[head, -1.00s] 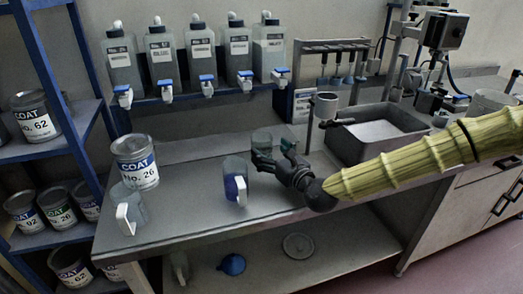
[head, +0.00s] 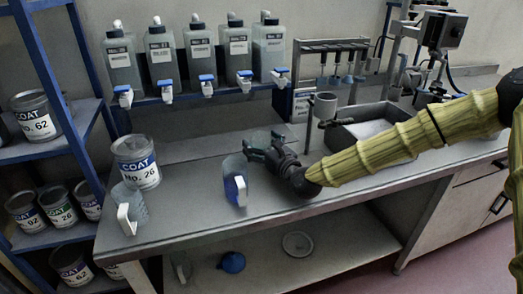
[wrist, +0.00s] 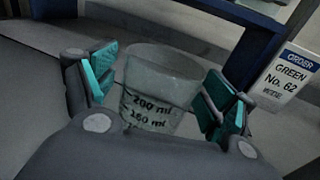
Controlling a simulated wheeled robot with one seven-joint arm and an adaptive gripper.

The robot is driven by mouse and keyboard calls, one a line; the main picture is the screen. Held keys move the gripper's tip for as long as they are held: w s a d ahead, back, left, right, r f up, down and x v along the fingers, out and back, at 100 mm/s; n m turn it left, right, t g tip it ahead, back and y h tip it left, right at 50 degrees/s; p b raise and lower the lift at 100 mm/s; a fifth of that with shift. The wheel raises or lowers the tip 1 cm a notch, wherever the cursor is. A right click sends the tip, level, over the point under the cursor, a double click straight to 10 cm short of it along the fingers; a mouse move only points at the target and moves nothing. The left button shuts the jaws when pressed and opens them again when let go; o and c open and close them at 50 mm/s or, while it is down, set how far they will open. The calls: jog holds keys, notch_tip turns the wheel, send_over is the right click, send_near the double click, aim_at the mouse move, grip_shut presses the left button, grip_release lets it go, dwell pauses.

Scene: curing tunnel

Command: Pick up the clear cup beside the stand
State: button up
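The clear cup (wrist: 158,92), with dark volume marks, stands upright on the bench between the two teal-padded fingers of my gripper (wrist: 158,92). In the wrist view a narrow gap shows between the cup and each pad, so my gripper is open around it. In the head view the cup (head: 261,138) is partly hidden by my gripper (head: 268,147). The stand (head: 330,46) with hanging tools is behind and to the right, with an order card (wrist: 290,75) reading "GREEN No. 62" at its side.
A jug with blue contents (head: 235,178) stands close left of my gripper. Another clear jug (head: 130,205) and a COAT No. 26 can (head: 136,160) are farther left. A grey cup (head: 325,105) and a grey basin (head: 345,140) are to the right. Dispenser bottles (head: 200,55) line the back.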

jog(key=c, duration=0.9)
